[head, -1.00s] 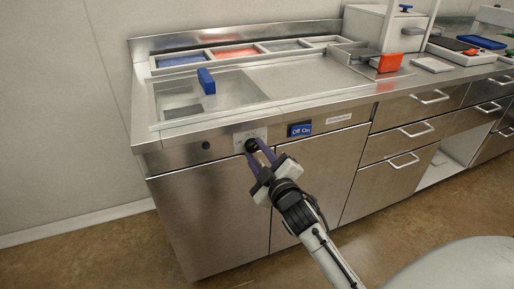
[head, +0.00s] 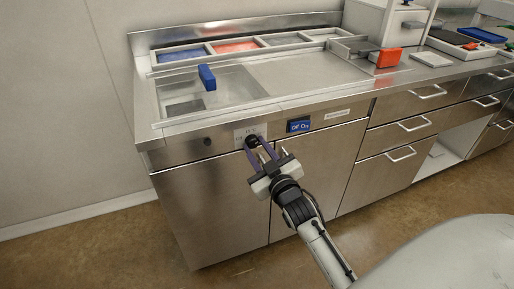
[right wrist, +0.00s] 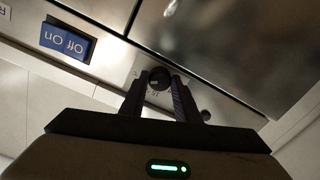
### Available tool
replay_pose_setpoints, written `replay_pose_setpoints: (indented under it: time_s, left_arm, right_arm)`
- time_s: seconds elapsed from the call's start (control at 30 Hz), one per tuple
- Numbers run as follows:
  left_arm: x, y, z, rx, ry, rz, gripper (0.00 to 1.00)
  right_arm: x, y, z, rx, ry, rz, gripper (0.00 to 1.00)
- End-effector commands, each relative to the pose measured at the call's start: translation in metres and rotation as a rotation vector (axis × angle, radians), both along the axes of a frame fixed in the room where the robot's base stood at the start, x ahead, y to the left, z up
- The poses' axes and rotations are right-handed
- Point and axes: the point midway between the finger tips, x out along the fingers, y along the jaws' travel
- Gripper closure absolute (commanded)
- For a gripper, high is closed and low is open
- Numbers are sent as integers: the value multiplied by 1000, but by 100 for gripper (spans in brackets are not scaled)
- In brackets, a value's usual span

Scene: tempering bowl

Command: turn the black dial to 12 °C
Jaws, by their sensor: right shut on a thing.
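The black dial (head: 252,142) sits on a pale scale plate (head: 243,133) on the counter's front panel. My right gripper (head: 259,148) reaches it from below with its two purple fingers. In the right wrist view the round dial (right wrist: 159,77) lies between the two dark fingertips of my right gripper (right wrist: 160,85), which are shut on its sides. A small pale mark shows on the dial's lower left face there, close to tiny print on the plate. The exact setting is too small to read surely. My left gripper is not in view.
A blue off/on switch (head: 299,125) is just right of the dial, and a small dark round fitting (head: 207,142) is to its left. Above are a sunken basin (head: 185,97) and a blue block (head: 207,77). Cabinet doors (head: 210,205) lie below.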

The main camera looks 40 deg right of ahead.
Motion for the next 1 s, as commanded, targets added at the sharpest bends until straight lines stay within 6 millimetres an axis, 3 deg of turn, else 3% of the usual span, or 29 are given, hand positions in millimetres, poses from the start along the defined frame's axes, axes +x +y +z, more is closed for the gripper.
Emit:
replay_pose_setpoints:
  time_s: [0.27, 0.3, 0.4, 0.73, 1.0]
  left_arm:
    - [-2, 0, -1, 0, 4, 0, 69]
    - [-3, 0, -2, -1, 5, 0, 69]
    - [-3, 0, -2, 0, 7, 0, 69]
    - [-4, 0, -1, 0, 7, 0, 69]
    - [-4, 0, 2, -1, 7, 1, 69]
  right_arm:
    - [0, 0, -1, 4, 1, -1, 94]
    - [0, 0, -1, 4, 2, -1, 64]
    - [0, 0, -1, 3, 1, -1, 52]
    - [-4, 1, -1, 2, 1, 1, 52]
    - [-46, 10, 0, 3, 4, -1, 52]
